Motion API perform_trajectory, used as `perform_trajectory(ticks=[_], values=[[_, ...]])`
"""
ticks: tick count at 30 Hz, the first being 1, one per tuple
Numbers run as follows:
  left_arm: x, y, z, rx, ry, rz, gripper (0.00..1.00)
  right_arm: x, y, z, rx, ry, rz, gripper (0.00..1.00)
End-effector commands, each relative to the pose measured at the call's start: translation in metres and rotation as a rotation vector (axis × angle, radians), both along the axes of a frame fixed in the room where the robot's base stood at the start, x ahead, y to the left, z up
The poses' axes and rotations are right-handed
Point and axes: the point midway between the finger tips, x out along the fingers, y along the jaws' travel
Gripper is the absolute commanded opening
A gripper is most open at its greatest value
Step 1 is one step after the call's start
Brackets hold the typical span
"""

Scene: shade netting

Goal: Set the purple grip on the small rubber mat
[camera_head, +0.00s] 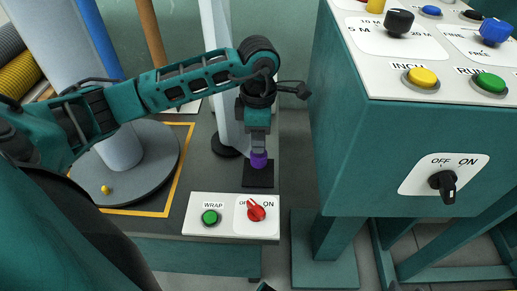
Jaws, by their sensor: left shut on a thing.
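The purple grip (259,160) is at the tip of my left gripper (259,151), which points down and is shut on it. The small dark rubber mat (258,181) lies on the grey bench top, directly below the gripper in the picture. The purple grip overlaps the mat's far part in this view; I cannot tell whether it touches the mat or hangs just above it. My right gripper is not in view.
A panel with a green WRAP button (210,217) and a red switch (256,210) stands just in front of the mat. A round grey turntable (150,172) is at left. A teal control cabinet (395,135) stands at right, past the bench edge.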

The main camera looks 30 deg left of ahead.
Motion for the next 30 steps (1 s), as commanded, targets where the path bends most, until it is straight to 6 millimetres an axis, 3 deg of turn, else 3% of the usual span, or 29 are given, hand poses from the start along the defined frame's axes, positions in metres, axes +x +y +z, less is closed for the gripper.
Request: perform_trajectory(ticks=[7, 17, 18, 26, 30], values=[[-0.001, 0.000, -0.037, 0.001, 0.004, 0.000, 0.00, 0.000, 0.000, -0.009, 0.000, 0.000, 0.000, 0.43], [0.000, 0.000, -0.041, 0.001, 0.001, -0.001, 0.00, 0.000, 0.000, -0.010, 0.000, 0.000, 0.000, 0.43], [0.000, 0.000, -0.041, 0.001, 0.001, -0.001, 0.31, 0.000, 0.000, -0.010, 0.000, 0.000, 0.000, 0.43], [0.000, 0.000, -0.041, 0.001, 0.002, -0.001, 0.56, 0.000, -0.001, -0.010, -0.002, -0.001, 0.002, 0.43], [-0.001, 0.000, -0.040, 0.001, 0.002, -0.001, 0.56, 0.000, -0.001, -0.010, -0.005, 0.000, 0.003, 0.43]])
